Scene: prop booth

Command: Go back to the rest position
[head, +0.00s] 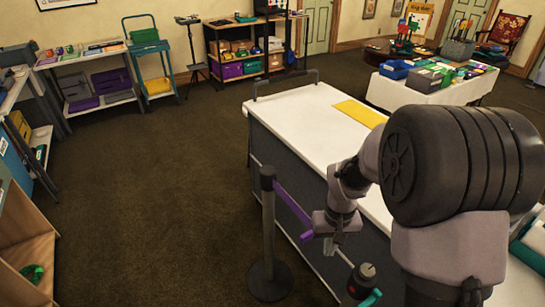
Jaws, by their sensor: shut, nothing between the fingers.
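My gripper (331,246) hangs at the end of my arm, just off the near left side of the white-topped counter (300,115). Its fingers point down and look shut, with nothing seen between them. They are small in the head view. A purple belt (292,205) runs from a grey post (268,225) to a spot right behind the gripper. I cannot tell whether the gripper touches the belt. My large dark arm joint hides the right part of the counter.
A yellow mat (360,113) lies on the counter. A dark post top (362,280) stands below the gripper. A wooden shelf (25,255) is at the lower left. A cluttered white-clothed table (430,92) stands behind the counter. The brown carpet (165,165) on the left is clear.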

